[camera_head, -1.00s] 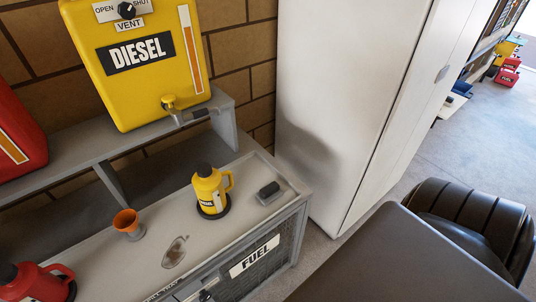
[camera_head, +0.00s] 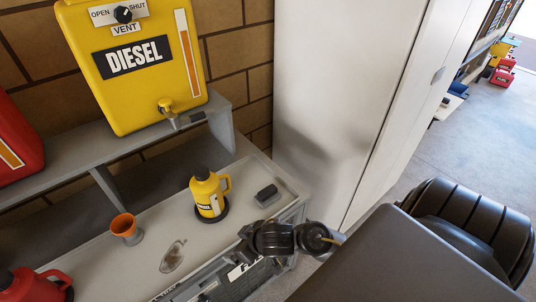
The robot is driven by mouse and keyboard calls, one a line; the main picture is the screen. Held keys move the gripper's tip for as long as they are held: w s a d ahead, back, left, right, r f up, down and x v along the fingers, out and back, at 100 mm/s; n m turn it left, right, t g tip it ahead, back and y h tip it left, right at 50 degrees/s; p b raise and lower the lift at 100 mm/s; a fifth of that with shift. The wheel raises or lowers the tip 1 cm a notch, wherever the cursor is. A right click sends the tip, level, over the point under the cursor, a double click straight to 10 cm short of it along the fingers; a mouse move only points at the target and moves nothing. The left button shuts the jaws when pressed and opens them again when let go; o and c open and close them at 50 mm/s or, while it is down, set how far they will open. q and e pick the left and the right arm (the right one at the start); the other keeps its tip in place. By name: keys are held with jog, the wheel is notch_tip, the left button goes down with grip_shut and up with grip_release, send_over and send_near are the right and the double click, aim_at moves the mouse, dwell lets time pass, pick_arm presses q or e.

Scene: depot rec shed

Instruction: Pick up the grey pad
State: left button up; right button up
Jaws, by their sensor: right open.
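The grey pad (camera_head: 266,193) is a small dark block lying on the light counter top (camera_head: 205,242), near its right end, just right of the yellow diesel jug (camera_head: 209,195). My right gripper (camera_head: 243,244) has come in over the front edge of the counter, nearer the camera than the pad and slightly left of it in the picture. It is open, apart from the pad, with nothing seen between its fingers. Its fingertips are small and dark here. My left gripper is out of view.
A red jug (camera_head: 35,285) is at lower left. A yellow diesel tank (camera_head: 135,65) sits on the shelf above. A white cabinet (camera_head: 335,100) stands close at right.

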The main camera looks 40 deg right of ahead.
jog(key=shift+n+y, duration=0.3)
jog(key=shift+y, duration=0.1)
jog(key=w, duration=0.1)
jog(key=w+r, duration=0.2)
jog(key=w, duration=0.1)
jog(key=shift+w+d, duration=0.1)
jog(key=shift+d, duration=0.05)
jog(key=w+d+r, duration=0.1)
jog(key=w+d, duration=0.2)
jog(key=d, duration=0.2)
jog(key=m+g+h, duration=0.3)
jog(key=m, duration=0.1)
send_near(268, 191)
jog(key=b+x, duration=0.2)
jog(key=x, duration=0.4)
jog(key=shift+s+a, duration=0.1)
jog(key=shift+s, duration=0.05)
jog(key=shift+d+b+x, duration=0.1)
jog(key=shift+b+x, duration=0.4)
jog(key=shift+x, duration=0.9)
jog(key=shift+d+b+x, duration=0.15)
jog(key=shift+b+x, duration=0.3)
jog(key=shift+x, duration=0.95)
jog(key=shift+r, duration=0.1)
jog(key=c, duration=0.9)
jog(key=shift+c, duration=0.2)
